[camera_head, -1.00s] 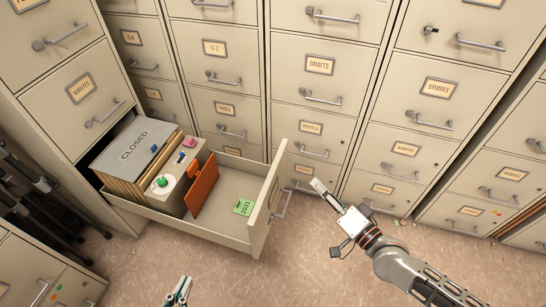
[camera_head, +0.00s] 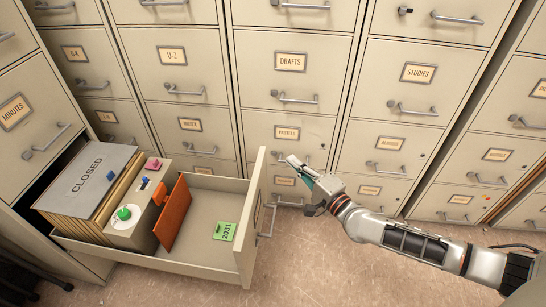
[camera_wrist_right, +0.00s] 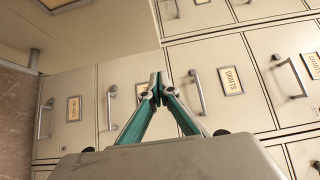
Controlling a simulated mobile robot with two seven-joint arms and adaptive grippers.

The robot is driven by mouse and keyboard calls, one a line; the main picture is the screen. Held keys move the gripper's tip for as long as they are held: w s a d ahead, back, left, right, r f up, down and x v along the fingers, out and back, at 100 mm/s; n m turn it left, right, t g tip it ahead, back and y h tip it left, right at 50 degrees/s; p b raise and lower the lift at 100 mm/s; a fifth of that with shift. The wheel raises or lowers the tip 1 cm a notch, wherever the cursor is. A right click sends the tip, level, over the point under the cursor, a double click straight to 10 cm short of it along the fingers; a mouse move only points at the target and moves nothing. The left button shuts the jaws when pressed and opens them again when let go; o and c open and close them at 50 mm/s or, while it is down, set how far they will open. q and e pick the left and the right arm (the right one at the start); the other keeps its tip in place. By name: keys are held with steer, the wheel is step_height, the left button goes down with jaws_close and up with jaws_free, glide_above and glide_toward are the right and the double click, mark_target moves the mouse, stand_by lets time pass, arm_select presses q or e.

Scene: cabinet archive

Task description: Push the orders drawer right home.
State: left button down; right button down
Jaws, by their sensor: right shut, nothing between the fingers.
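The open drawer (camera_head: 205,259) sticks out of the left cabinet in the head view. Its front panel (camera_head: 247,234) faces right, with a handle (camera_head: 267,218) on its outer side; its label cannot be read. Inside are folders with a grey "CLOSED" cover (camera_head: 80,180), an orange divider (camera_head: 172,215) and a green 2031 card (camera_head: 225,231). My right gripper (camera_head: 290,162) is shut and empty, to the right of the panel's upper edge and apart from it. Its shut fingertips (camera_wrist_right: 158,88) also show in the right wrist view. My left gripper is out of view.
Closed cabinets line the back, including drawers labelled DRAFTS (camera_head: 291,62) and STUDIES (camera_head: 417,73), with handles protruding. Bare floor (camera_head: 330,270) lies in front and right of the open drawer. A beige box (camera_head: 140,232) with small coloured items sits inside the drawer.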

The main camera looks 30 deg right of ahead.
steer(key=w+a, duration=0.4)
steer(key=w, duration=0.1)
steer(key=shift+w, duration=0.2)
stand_by(0.4)
